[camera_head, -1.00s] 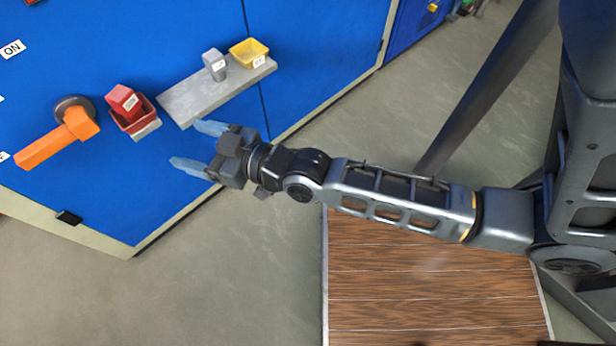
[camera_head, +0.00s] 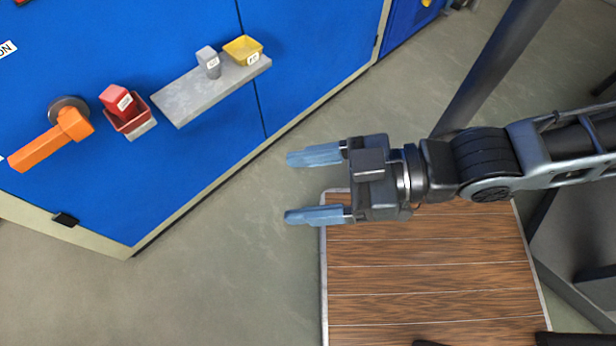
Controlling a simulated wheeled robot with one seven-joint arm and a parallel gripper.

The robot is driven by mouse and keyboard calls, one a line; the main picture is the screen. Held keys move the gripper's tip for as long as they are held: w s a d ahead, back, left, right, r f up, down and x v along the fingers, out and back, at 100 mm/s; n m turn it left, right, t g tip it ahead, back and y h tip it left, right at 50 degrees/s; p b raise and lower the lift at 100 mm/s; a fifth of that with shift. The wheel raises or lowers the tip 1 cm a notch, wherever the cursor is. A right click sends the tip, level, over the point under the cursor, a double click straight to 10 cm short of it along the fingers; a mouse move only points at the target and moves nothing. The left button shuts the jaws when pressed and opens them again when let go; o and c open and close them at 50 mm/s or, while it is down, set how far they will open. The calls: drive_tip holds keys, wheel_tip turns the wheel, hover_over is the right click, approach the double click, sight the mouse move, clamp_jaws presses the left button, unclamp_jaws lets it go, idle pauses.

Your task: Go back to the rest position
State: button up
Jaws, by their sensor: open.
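My gripper (camera_head: 315,185) has two blue fingers spread apart with nothing between them. It points left, over the grey floor and the left edge of the wood-topped surface, well clear of the blue cabinet. My arm reaches in from the right side of the view.
The blue cabinet (camera_head: 170,25) carries an orange handle (camera_head: 42,148), a red bin (camera_head: 133,117) with a red block (camera_head: 117,98), and a grey shelf (camera_head: 200,95). A grey block (camera_head: 209,62) and yellow bin (camera_head: 243,50) are on the shelf. A wood-topped surface (camera_head: 430,285) lies below my arm.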

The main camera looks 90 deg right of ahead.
drive_tip(key=shift+r, duration=0.1)
wheel_tip(320, 180, up, 11)
drive_tip(key=p, duration=1.1)
drive_tip(key=shift+r+p, duration=0.15)
drive_tip(key=shift+p, duration=0.15)
drive_tip(key=shift+c, duration=0.3)
